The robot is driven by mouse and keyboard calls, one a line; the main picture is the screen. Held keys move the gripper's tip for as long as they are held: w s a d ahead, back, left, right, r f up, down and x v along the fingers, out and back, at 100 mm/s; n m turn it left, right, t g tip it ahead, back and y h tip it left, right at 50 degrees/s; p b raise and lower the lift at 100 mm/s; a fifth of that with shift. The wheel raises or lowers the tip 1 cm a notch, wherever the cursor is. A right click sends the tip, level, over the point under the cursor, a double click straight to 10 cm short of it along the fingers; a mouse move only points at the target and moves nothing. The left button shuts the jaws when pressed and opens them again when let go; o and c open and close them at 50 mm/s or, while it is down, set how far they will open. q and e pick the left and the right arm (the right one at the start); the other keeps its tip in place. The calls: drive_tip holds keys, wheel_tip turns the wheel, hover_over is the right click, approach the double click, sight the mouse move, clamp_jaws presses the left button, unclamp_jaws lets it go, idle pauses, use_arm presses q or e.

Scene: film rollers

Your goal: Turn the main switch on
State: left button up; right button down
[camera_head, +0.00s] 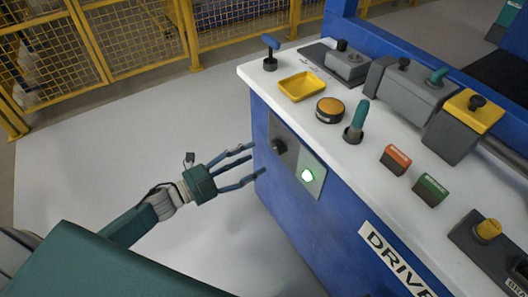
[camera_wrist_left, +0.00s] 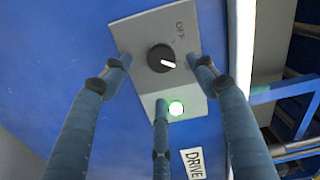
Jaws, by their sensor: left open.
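The main switch is a black round knob (camera_head: 280,146) on a grey plate (camera_head: 312,172) on the blue front of the console. In the left wrist view the knob (camera_wrist_left: 161,58) has a white mark pointing right and slightly down, with "OFF" lettering above right of it. A round lamp (camera_head: 307,175) on the same plate glows green. My left gripper (camera_head: 250,163) is open, its three fingers pointing at the panel just left of the knob. In the wrist view the fingers spread around the knob, and I cannot tell whether any touches. My right gripper is out of view.
The white console top (camera_head: 290,110) holds a yellow tray (camera_head: 302,86), an orange round button (camera_head: 330,108), a teal lever (camera_head: 357,120), and red (camera_head: 396,159) and green (camera_head: 430,190) buttons. A yellow mesh fence (camera_head: 130,42) stands behind. The grey floor left of the console is clear.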

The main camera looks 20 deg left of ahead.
use_arm(q)
drive_tip(key=shift+v, duration=2.25)
drive_tip(key=shift+w, duration=0.1)
